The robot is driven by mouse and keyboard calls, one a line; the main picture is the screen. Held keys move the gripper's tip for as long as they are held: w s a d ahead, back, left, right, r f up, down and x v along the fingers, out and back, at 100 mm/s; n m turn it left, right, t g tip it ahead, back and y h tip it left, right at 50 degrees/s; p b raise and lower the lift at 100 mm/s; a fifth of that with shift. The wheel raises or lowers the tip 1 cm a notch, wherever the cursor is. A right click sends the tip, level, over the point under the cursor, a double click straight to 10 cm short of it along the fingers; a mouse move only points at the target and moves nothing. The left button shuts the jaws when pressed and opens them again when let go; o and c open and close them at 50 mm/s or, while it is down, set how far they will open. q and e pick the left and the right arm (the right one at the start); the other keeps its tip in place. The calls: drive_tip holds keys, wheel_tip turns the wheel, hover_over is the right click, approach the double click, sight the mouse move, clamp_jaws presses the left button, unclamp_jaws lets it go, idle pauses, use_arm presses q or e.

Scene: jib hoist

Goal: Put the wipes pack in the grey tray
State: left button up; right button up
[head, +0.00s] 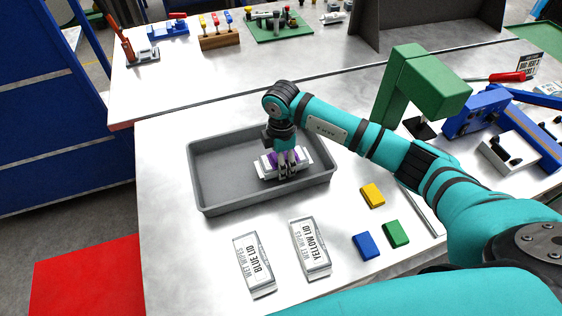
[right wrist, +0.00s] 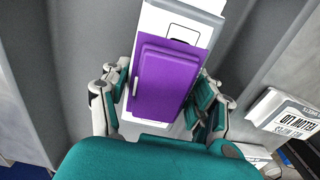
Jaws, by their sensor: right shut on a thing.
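A white wipes pack with a purple lid (head: 266,171) is inside the outline of the grey tray (head: 215,206) in the head view. My right gripper (head: 287,172) points down and is shut on this pack. In the right wrist view the purple lid (right wrist: 166,80) lies between the fingers of the right gripper (right wrist: 160,105), one finger on each side. I cannot tell whether the pack touches the tray floor. My left gripper is not in view.
Packs marked blue lid (head: 254,264) and yellow lid (head: 311,247) lie in front of the tray. Yellow (head: 373,195), blue (head: 366,246) and green (head: 395,233) blocks lie to its right. A green angled fixture (head: 415,80) stands behind my right arm. The tray's left half is empty.

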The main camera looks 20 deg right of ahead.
drive_tip(key=shift+f, duration=0.75)
drive_tip(key=shift+f, duration=0.15)
drive_tip(key=o, duration=1.2)
